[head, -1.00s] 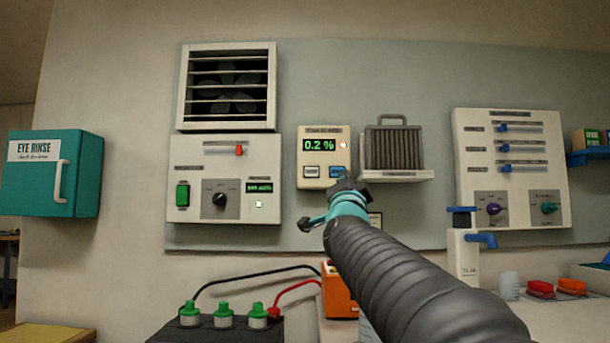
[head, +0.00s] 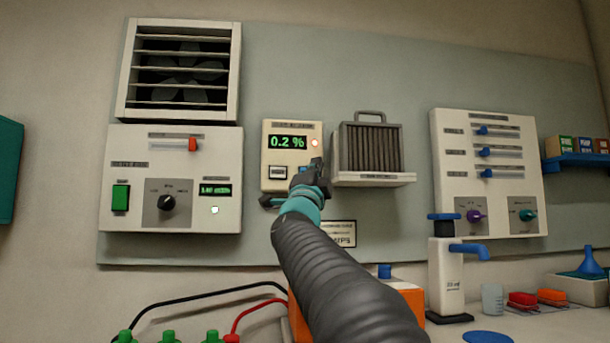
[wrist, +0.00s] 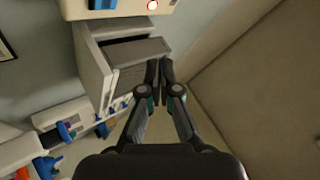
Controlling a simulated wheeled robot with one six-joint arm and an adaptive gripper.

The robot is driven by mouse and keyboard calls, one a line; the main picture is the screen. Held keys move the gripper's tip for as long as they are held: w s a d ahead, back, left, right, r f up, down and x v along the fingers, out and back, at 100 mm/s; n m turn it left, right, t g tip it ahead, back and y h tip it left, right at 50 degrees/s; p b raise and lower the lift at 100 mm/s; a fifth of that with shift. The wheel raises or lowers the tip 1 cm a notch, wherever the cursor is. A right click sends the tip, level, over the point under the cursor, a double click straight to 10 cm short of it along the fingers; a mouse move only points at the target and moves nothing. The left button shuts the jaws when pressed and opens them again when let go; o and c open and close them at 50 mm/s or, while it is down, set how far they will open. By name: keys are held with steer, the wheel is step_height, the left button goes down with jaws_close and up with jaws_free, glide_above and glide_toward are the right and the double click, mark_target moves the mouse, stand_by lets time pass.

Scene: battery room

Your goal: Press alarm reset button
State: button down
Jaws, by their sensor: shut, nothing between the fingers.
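The cream alarm panel (head: 268,150) hangs on the wall with a green 0.2 % display (head: 287,142) and a lit red lamp (head: 315,142). Below the display are a pale button (head: 278,172) and a blue button (head: 303,169), the blue one mostly hidden behind my gripper. I cannot read the button labels. My gripper (head: 318,166) is shut and empty, in front of the panel's lower right. In the wrist view the panel's edge (wrist: 125,10), blue button (wrist: 102,4) and lamp (wrist: 152,5) show at the top, beyond my fingertips (wrist: 159,66). I see no contact.
A grey filter unit (head: 371,150) on a white shelf stands close right of the panel. A control box (head: 130,215) and a vent (head: 126,70) are at left. A knob-and-slider board (head: 488,205) hangs at right. A white pump bottle (head: 447,275) stands below.

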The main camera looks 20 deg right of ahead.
steer(key=shift+w, duration=0.15)
steer(key=w+d+p, duration=0.2)
steer(key=w+p, duration=0.2)
steer(key=w, duration=0.4)
steer(key=shift+d+p, duration=0.25)
steer(key=shift+p, duration=0.15)
steer(key=shift+w, duration=0.15)
stand_by(1.1)
steer(key=shift+w+d, duration=0.1)
steer(key=shift+w, duration=0.2)
steer(key=shift+w+d+p, duration=0.1)
steer(key=shift+w+p, duration=0.25)
steer(key=shift+w, duration=0.1)
stand_by(0.7)
steer(key=shift+s, duration=0.15)
steer(key=shift+s+a+b, duration=0.25)
steer(key=shift+s+b, duration=0.4)
steer(key=shift+s, duration=0.05)
